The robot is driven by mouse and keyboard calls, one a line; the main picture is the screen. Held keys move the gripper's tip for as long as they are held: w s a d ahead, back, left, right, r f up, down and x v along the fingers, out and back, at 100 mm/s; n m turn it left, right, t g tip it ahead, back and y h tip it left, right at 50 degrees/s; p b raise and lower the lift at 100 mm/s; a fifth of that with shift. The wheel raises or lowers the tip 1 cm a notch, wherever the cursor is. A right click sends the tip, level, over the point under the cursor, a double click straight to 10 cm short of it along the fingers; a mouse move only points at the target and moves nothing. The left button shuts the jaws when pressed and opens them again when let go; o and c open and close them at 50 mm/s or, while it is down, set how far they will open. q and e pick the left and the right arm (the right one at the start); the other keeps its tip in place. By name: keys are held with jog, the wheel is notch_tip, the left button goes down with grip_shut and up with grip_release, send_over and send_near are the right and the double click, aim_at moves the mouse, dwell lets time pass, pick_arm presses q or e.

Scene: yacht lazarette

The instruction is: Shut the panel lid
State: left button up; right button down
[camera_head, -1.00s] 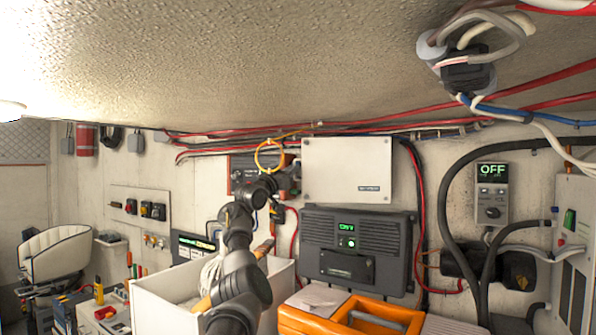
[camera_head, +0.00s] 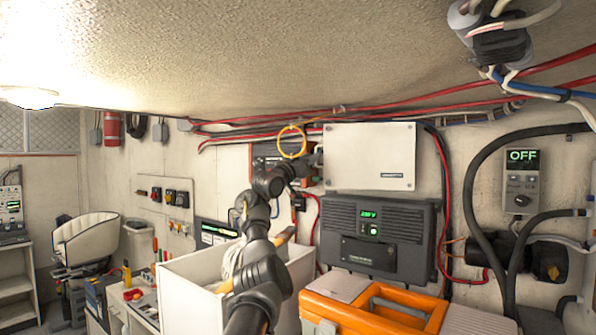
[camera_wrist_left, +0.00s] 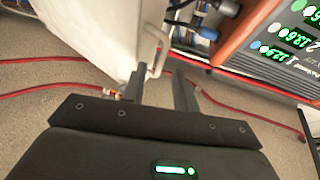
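The white panel lid (camera_head: 370,157) is on the back wall in the head view, above a dark grey charger unit. In the left wrist view the lid (camera_wrist_left: 95,28) fills the upper left, with a small pale handle (camera_wrist_left: 156,48) at its edge. My left gripper (camera_head: 316,164) is at the lid's left edge. In the wrist view its two dark fingers (camera_wrist_left: 161,78) stand apart, with the handle just at their tips; I cannot tell whether they touch it. How far the lid stands open is hard to tell. My right gripper is not in view.
The charger (camera_head: 378,235) is directly below the lid. An orange-red instrument unit (camera_wrist_left: 275,40) with green readouts sits beside the handle. A yellow cable loop (camera_head: 291,141) hangs above the gripper. A white bin (camera_head: 190,285) and an orange toolbox (camera_head: 375,310) stand below.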

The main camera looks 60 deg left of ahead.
pick_arm(q)
jog(key=b+v, duration=0.5)
jog(key=v, duration=0.4)
jog(key=shift+s, duration=0.25)
jog(key=shift+a, duration=0.2)
